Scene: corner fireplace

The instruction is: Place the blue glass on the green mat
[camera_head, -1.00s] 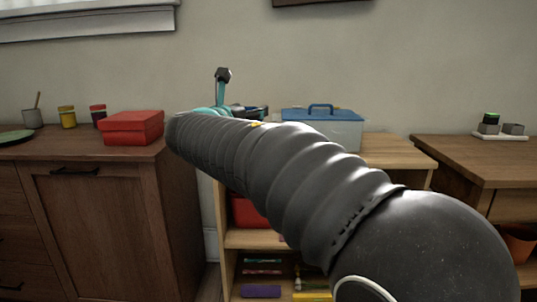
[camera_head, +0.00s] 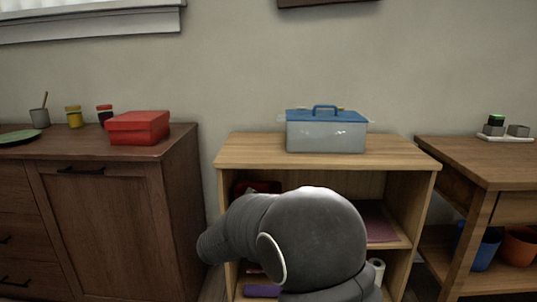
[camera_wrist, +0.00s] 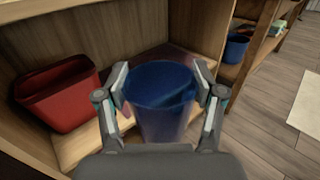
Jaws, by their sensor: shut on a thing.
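The blue glass (camera_wrist: 160,100) is a translucent deep-blue tumbler, seen from above in the wrist view. My gripper (camera_wrist: 160,82) is shut on it, one finger on each side. The glass stands out at the front of a wooden shelf compartment; I cannot tell whether its base touches the board. In the head view my arm hides the gripper and the glass. A flat round green thing (camera_head: 18,138), perhaps the green mat, lies on the dark cabinet at the far left.
A red container (camera_wrist: 58,95) stands left of the glass in the compartment. A blue-lidded box (camera_head: 326,132) tops the light shelf (camera_head: 250,153). A red box (camera_head: 138,128) and small jars sit on the dark cabinet. A blue pot (camera_head: 486,247) stands low in the right-hand desk.

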